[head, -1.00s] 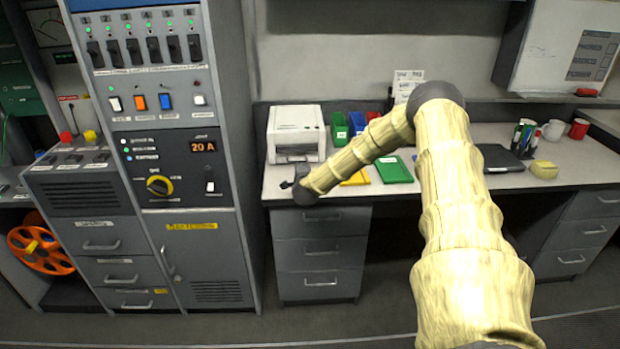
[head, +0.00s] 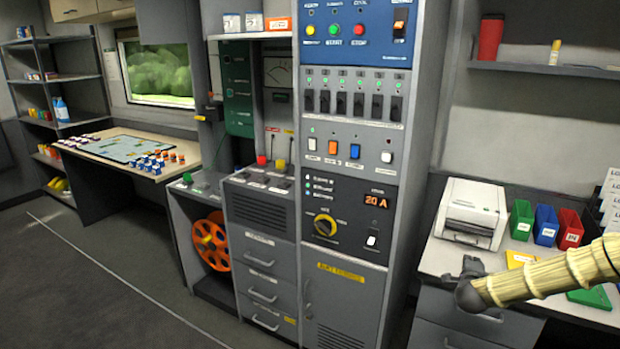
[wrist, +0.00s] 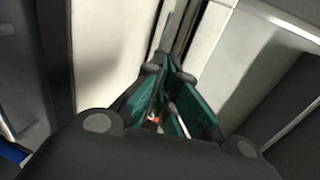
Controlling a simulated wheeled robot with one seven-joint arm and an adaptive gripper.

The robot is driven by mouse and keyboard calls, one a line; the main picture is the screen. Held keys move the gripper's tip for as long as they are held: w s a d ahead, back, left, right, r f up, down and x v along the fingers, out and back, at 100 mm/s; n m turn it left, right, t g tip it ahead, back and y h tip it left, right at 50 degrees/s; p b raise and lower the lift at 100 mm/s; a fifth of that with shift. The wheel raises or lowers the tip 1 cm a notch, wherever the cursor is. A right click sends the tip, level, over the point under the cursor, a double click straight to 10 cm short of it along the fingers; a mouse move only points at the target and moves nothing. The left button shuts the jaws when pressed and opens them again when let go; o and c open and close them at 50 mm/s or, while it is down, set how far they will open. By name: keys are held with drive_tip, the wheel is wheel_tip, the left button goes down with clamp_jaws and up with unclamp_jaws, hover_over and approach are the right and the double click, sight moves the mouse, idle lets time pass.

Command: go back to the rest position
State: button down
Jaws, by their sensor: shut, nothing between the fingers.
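My gripper (head: 473,266) is the dark end of my yellowish, ribbed arm, low at the right of the head view. It appears in front of the desk's left front edge, near the white printer. The wrist view shows my gripper (wrist: 167,76) with its dark and teal fingers brought together and nothing held. Pale panels and grey edges lie beyond the fingers there, too close and blurred to name.
A tall grey control cabinet (head: 345,230) stands left of my gripper. The desk (head: 445,258) carries a white printer (head: 470,213) and green, blue and red bins (head: 545,225). A map table (head: 185,150) stands far left. The floor (head: 110,265) at left is clear.

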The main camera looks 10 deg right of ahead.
drive_tip(key=s+a+f+n+g+y, duration=0.1)
drive_tip(key=s+a+f+n+y, duration=0.25)
drive_tip(key=a+f, duration=0.45)
drive_tip(key=s+a+f+n+g+y, duration=0.15)
drive_tip(key=s+a+f+n, duration=0.3)
drive_tip(key=a, duration=0.75)
drive_tip(key=s+a+f+n+g+y, duration=0.1)
drive_tip(key=s+a+f+n+y, duration=0.35)
drive_tip(key=a, duration=0.65)
drive_tip(key=s+a+f+n+g, duration=0.2)
drive_tip(key=s+a+f+n, duration=0.2)
drive_tip(key=s+a+f, duration=0.25)
drive_tip(key=s+a+f+n+g, duration=0.1)
drive_tip(key=s+a+n+g, duration=0.1)
drive_tip(key=s, duration=0.7)
drive_tip(key=s+a+f+n+g, duration=0.1)
drive_tip(key=s+a+n+g, duration=0.1)
drive_tip(key=s, duration=0.8)
drive_tip(key=s+a+f+n+g, duration=0.1)
drive_tip(key=s+n, duration=0.3)
drive_tip(key=s, duration=0.5)
drive_tip(key=shift+s+a+n+g+p, duration=0.25)
drive_tip(key=shift+a+n+g+p, duration=0.25)
drive_tip(key=shift+g, duration=0.35)
